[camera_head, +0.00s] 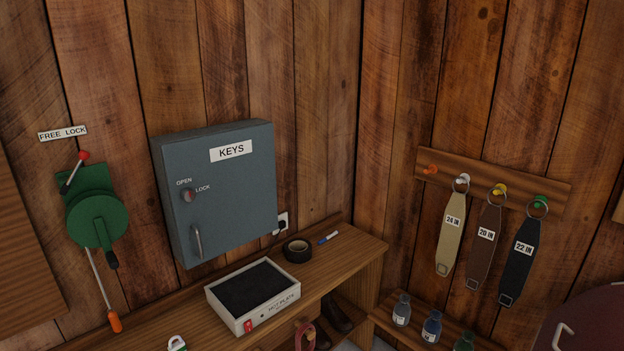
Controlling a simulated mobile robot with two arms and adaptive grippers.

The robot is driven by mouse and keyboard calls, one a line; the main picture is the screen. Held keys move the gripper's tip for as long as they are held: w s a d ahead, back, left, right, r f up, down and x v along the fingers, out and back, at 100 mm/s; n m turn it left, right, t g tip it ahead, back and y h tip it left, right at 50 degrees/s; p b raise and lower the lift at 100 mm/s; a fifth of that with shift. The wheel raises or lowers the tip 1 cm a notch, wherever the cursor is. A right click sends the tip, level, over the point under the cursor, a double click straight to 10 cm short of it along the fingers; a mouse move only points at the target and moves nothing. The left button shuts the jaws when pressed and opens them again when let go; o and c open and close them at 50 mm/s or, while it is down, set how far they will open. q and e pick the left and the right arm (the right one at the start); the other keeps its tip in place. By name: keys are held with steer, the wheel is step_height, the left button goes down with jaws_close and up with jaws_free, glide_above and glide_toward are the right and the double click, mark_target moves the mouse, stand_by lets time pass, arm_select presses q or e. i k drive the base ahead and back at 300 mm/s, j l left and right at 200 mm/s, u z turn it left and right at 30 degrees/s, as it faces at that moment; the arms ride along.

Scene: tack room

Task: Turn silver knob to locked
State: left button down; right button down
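The silver knob (188,195) sits on the front of a closed blue-grey key cabinet (240,195) on the wooden wall, in the head view left of centre. The word OPEN is printed above the knob and LOCK to its right. The knob is small, and I cannot tell for sure which word it points to. A silver handle (197,242) is below the knob, and a white KEYS label (231,150) is at the upper right of the door. Neither of my grippers is in view.
A wooden bench (345,256) under the cabinet carries a hot plate (253,305), black tape (296,251) and a marker (328,238). A green winch (97,220) with a crank is left of the cabinet. Straps hang from a peg rail (520,192) at right.

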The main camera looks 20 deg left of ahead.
mark_target(187, 194)
steer(key=u, duration=1.2)
